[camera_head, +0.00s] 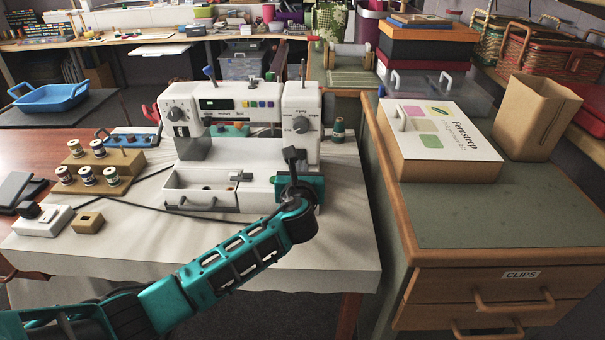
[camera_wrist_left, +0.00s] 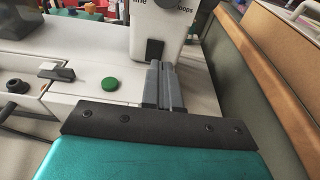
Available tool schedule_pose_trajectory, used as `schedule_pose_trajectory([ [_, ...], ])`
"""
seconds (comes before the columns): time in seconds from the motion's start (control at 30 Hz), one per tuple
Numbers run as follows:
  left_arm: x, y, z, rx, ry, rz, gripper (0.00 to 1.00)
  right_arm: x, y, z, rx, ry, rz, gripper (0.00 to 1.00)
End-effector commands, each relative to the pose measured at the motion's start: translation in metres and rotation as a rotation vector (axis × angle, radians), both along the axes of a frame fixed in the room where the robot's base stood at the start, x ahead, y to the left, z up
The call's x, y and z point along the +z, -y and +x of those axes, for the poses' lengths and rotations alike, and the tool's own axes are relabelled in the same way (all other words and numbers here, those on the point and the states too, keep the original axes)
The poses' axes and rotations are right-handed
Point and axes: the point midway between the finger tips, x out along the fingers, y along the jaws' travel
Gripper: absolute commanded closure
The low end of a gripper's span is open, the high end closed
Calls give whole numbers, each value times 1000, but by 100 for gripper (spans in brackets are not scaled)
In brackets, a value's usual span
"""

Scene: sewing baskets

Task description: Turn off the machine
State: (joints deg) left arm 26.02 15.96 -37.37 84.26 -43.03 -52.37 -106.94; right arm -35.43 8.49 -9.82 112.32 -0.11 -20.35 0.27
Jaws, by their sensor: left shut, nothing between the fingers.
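A white sewing machine (camera_head: 214,118) stands on the cloth-covered table, with dials, a row of coloured buttons and an open front drawer. My left gripper (camera_head: 290,154) is in front of the machine's right column, fingers pointing up and shut with nothing between them. In the left wrist view, the shut fingers (camera_wrist_left: 163,85) are just before a small dark switch-like part (camera_wrist_left: 155,50) low on the column; I cannot tell whether they touch it. A green round button (camera_wrist_left: 110,83) lies left of the fingers on the white base. My right gripper is not in view.
Thread spools on a wooden stand (camera_head: 95,172) and a white pedal-like box (camera_head: 42,220) with a cable are left of the machine. A green spool (camera_head: 338,130) stands to its right. A wooden cabinet (camera_head: 450,222) with a white-lidded box borders the table on the right.

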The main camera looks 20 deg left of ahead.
Motion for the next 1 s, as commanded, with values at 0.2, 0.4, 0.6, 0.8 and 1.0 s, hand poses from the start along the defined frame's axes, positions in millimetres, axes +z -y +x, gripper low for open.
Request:
schedule_pose_trajectory([
  [0.2, 19, 10, -37, 0, -1, 1, 100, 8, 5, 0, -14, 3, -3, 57],
  [0.4, 28, 15, -57, 2, -1, 1, 100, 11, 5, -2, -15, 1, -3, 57],
  [0.6, 30, 17, -63, 3, -1, 2, 100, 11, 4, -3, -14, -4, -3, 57],
  [0.8, 30, 17, -62, 3, -1, 2, 100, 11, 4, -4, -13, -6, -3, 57],
  [1.0, 28, 17, -63, 2, -2, -7, 100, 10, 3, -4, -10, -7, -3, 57],
])
